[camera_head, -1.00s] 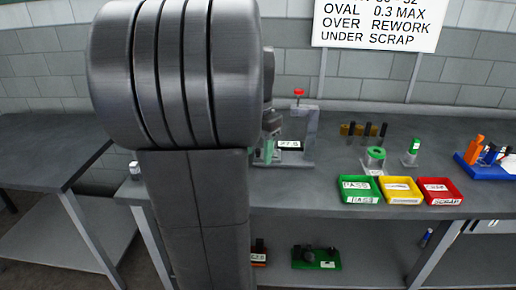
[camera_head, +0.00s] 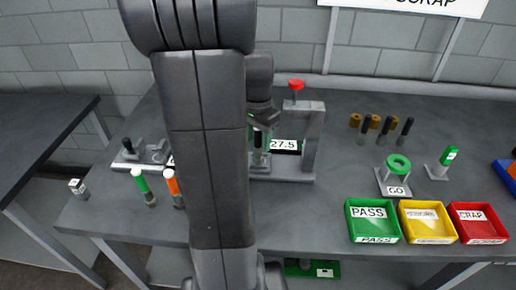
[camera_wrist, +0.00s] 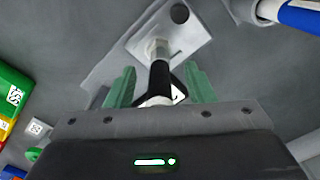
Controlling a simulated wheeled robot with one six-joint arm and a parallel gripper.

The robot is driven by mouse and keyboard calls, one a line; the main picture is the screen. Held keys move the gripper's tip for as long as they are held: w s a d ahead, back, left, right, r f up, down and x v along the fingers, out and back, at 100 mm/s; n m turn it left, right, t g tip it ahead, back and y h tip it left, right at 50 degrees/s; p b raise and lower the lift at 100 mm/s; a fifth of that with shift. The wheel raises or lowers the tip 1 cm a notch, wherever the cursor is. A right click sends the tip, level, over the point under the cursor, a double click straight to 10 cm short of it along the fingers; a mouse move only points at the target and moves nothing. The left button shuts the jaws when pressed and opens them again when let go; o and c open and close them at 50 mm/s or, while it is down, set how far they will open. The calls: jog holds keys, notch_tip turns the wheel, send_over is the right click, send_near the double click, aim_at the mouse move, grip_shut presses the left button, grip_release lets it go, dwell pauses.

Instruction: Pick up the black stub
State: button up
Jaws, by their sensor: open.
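A black stub (camera_wrist: 159,79) stands in a metal fitting on a light plate (camera_wrist: 190,30) in the wrist view. My gripper (camera_wrist: 160,87) is open, with one green finger on each side of the stub. I cannot tell whether either finger touches it. In the head view the stub (camera_head: 258,139) shows at the grey press stand (camera_head: 311,135) labelled 27.5, partly hidden by my arm. My gripper is mostly hidden there.
Several black pins (camera_head: 366,131) and brass pieces stand at the back right. A GO gauge (camera_head: 397,167) and green (camera_head: 374,236), yellow and red trays are in front. Green (camera_head: 142,184) and orange (camera_head: 172,184) handled tools stand left of my arm. The press has a red knob (camera_head: 296,84).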

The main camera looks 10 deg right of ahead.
jog(key=shift+f, duration=0.3)
grip_shut()
